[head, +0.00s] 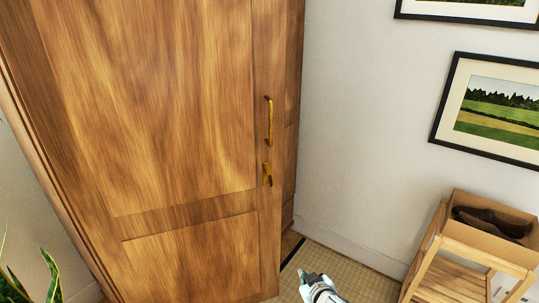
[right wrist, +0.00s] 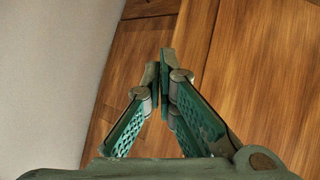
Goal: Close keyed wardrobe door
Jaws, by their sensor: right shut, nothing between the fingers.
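The wooden wardrobe door (head: 160,110) fills the left and middle of the head view. A brass pull handle (head: 268,120) is near its right edge, with a brass key (head: 267,174) in the lock below. A strip of the wardrobe's wood (head: 293,110) shows behind the door's right edge; the door seems to stand out from it, but how far I cannot tell. My right gripper (head: 307,278) is low, right of the door's lower edge. In the right wrist view, its fingers (right wrist: 164,58) are shut and empty before the door's wood (right wrist: 260,70); contact is unclear. My left gripper is out of view.
A wooden stand (head: 450,278) with an open box (head: 490,210) holding shoes is at the lower right. Framed pictures (head: 500,110) hang on the white wall. A plant (head: 20,285) is at the lower left. Woven matting (head: 345,272) shows between wardrobe and stand.

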